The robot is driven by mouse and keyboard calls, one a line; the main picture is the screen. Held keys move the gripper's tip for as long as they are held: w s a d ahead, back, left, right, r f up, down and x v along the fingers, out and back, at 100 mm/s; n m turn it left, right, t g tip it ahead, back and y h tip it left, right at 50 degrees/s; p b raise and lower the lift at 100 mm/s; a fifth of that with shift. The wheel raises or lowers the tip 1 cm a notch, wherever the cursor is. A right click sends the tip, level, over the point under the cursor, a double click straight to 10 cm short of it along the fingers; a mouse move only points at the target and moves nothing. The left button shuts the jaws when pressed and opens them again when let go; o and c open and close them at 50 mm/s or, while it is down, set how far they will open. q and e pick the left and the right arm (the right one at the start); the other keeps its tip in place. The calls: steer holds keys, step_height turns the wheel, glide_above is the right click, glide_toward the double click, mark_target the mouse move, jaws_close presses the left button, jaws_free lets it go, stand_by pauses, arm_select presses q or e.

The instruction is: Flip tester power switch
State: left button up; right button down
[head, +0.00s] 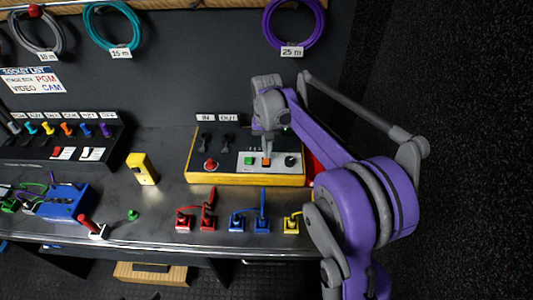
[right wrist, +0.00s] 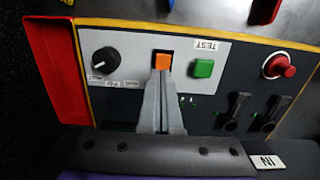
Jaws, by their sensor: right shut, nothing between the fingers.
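The tester (head: 246,180) is a dark box with yellow edges on the bench below the purple cable. Its light panel carries an orange switch (head: 266,162), a green button (head: 248,160) and a black knob (head: 290,160). The right wrist view shows the orange switch (right wrist: 162,61) between the knob (right wrist: 105,60) and the green button (right wrist: 203,68) labelled TEST. My right gripper (right wrist: 163,78) is shut and empty, fingertips at the lower edge of the orange switch and partly over it. I cannot tell whether they touch. My left gripper is not in view.
A red mushroom button (right wrist: 278,67) and black levers (right wrist: 238,110) sit on the tester's other side. A red bin (right wrist: 55,65) stands beside it. Red, blue and yellow connectors (head: 250,222) line the front. A yellow device (head: 143,168) stands left on the bench.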

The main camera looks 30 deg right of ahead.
step_height(320, 180, up, 4)
steer(key=shift+r+p, duration=0.1)
steer(key=shift+p, duration=0.7)
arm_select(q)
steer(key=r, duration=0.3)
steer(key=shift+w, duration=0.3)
arm_select(e)
step_height(320, 180, up, 9)
steer(key=shift+w+a, duration=0.1)
